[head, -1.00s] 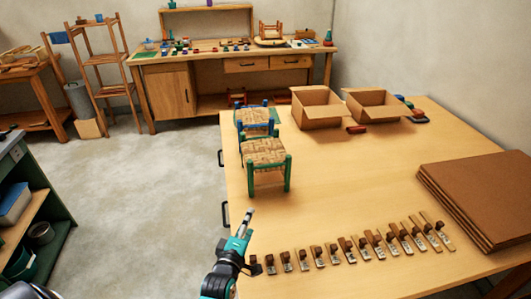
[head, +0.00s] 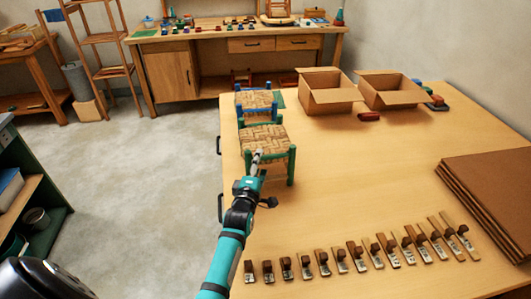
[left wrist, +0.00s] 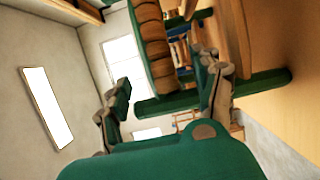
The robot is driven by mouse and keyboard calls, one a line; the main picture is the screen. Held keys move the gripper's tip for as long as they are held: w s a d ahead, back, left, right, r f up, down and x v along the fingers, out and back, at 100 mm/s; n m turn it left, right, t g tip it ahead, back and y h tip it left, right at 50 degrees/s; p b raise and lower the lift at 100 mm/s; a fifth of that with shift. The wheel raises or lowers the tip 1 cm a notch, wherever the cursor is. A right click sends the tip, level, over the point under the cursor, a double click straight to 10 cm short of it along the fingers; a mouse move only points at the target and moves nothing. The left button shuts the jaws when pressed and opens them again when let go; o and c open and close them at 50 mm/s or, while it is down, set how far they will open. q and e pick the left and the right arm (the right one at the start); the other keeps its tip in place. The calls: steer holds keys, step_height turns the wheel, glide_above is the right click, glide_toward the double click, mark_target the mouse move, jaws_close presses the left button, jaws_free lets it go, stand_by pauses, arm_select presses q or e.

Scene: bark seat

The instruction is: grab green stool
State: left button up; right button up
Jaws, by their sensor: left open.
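The green stool (head: 265,138), with green legs and a woven bark seat, stands upright near the left edge of the light wooden table (head: 360,185). My left gripper (head: 257,158) is at the stool's near side, its fingertips overlapping the front of the seat in the head view. In the left wrist view the gripper (left wrist: 165,95) is open, with a green stool part (left wrist: 165,105) running past behind the right finger and the woven seat (left wrist: 155,45) above. I cannot tell whether the fingers touch it. My right gripper is out of view.
A blue stool (head: 254,102) stands close behind the green one. Two open cardboard boxes (head: 330,98) are at the back of the table. A row of small wooden tools (head: 355,252) lies in front, and stacked brown sheets (head: 490,190) lie at right. The table's middle is clear.

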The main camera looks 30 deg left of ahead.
mark_target(266, 150)
arm_select(q)
steer(key=shift+b+x, duration=0.5)
steer(key=shift+x, duration=0.7)
steer(key=w+b, duration=0.2)
steer(key=w, duration=0.1)
steer(key=w+b, duration=0.1)
steer(key=b, duration=0.1)
steer(key=shift+w+a+f, duration=0.2)
steer(key=shift+f, duration=0.15)
steer(key=shift+w+a+r, duration=0.1)
steer(key=shift+w+r, duration=0.05)
steer(key=shift+w, duration=0.25)
steer(key=shift+s+r, duration=0.1)
steer(key=shift+s, duration=0.05)
arm_select(e)
steer(key=f, duration=0.2)
steer(key=w+f, duration=0.2)
steer(key=f, duration=0.1)
steer(key=shift+d+f, duration=0.1)
steer(key=shift+f, duration=0.2)
arm_select(q)
jaws_close()
arm_select(e)
steer(key=shift+w, duration=0.25)
